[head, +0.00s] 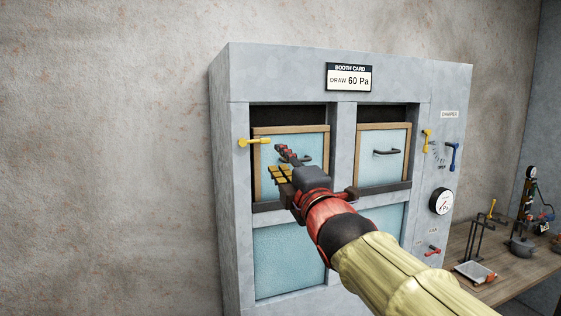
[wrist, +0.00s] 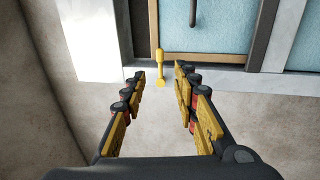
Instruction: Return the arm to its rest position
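My arm reaches in from the lower right in the head view, with a yellow sleeve and a red wrist. My gripper (head: 279,160) is in front of the left window of the grey booth (head: 340,82). Its fingers stand apart with nothing between them, as the wrist view (wrist: 160,72) shows. A yellow handle (head: 258,141) is on the booth's left post, just left of the fingertips. In the wrist view the yellow handle (wrist: 160,62) lines up with the gap between the fingertips, seemingly beyond them. The gripper and wrist hide part of the left window.
The booth has a left sash (head: 264,130) and a right sash (head: 383,170) with a dark handle. A gauge (head: 442,201), a blue lever (head: 453,155) and a red valve (head: 433,250) are on its right panel. A cluttered wooden bench (head: 462,248) stands at right. Space left of the booth is clear.

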